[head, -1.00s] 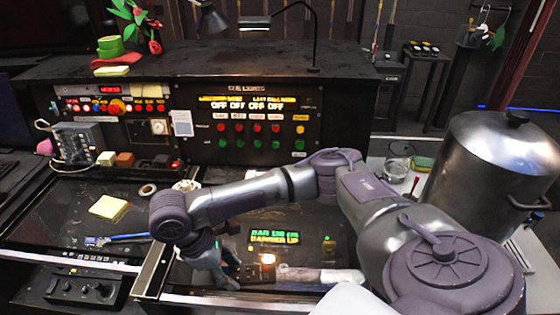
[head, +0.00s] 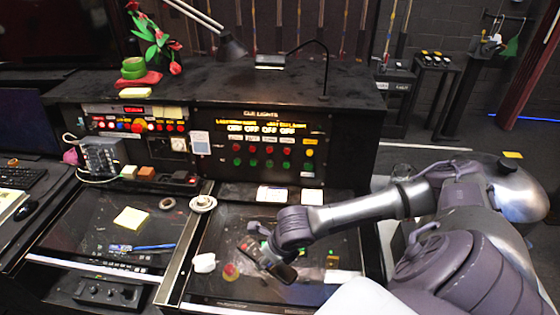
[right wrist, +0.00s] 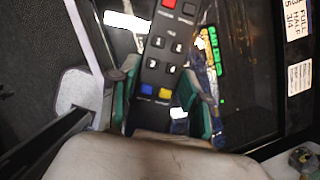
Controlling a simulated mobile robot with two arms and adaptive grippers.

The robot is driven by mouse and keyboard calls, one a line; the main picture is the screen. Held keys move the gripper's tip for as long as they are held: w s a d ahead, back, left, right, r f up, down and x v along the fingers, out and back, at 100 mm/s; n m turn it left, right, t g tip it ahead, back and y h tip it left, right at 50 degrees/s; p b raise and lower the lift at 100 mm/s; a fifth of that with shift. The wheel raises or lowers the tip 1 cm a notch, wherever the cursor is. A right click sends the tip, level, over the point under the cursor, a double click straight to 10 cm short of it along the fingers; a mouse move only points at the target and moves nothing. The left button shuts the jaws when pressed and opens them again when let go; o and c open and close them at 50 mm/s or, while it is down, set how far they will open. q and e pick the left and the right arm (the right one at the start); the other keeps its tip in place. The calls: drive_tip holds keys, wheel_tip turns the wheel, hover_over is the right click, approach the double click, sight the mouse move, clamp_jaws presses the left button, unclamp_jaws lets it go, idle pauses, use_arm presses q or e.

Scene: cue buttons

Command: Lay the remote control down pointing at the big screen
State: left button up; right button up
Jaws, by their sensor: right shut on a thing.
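The remote control (right wrist: 153,68) is black, with red, grey numbered, blue and yellow buttons. In the right wrist view it lies between the green-edged fingers of my right gripper (right wrist: 160,88), which is shut on it. In the head view my right gripper (head: 268,262) is over the right-hand desk panel, and the remote (head: 283,271) shows as a small dark piece at its fingers. I cannot tell whether the remote touches the panel. A large dark screen (head: 45,35) is partly in view at the upper left; I cannot tell whether it is the big screen. My left gripper is not in view.
A white cup (head: 204,263) stands left of my right gripper. The cue lights panel (head: 262,140) rises behind the desk. A yellow note pad (head: 131,218) and a blue pen (head: 153,247) lie on the left panel (head: 90,235).

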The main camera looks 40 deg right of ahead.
sight(249, 242)
drive_tip(key=shift+d+n, duration=0.1)
drive_tip(key=shift+n, duration=0.2)
drive_tip(key=shift+w+f, duration=0.1)
drive_tip(key=shift+w, duration=0.2)
drive_tip(key=w+f+b, duration=0.2)
drive_tip(key=w+b, duration=0.1)
drive_tip(key=w+d+f+b, duration=0.1)
drive_tip(key=w+f+b, duration=0.1)
drive_tip(key=w+b, duration=0.1)
drive_tip(key=w+f+b, duration=0.2)
drive_tip(key=w+b, duration=0.1)
drive_tip(key=w, duration=0.1)
drive_tip(key=shift+w+d+f+b, duration=0.15)
drive_tip(key=shift+d+f+b, duration=0.15)
drive_tip(key=shift+d+f, duration=0.1)
drive_tip(key=shift+w, duration=0.35)
wheel_tip(249, 242, down, 4)
drive_tip(key=b, duration=0.5)
drive_tip(key=shift+s, duration=0.1)
drive_tip(key=o, duration=1.2)
drive_tip(key=shift+r, duration=0.15)
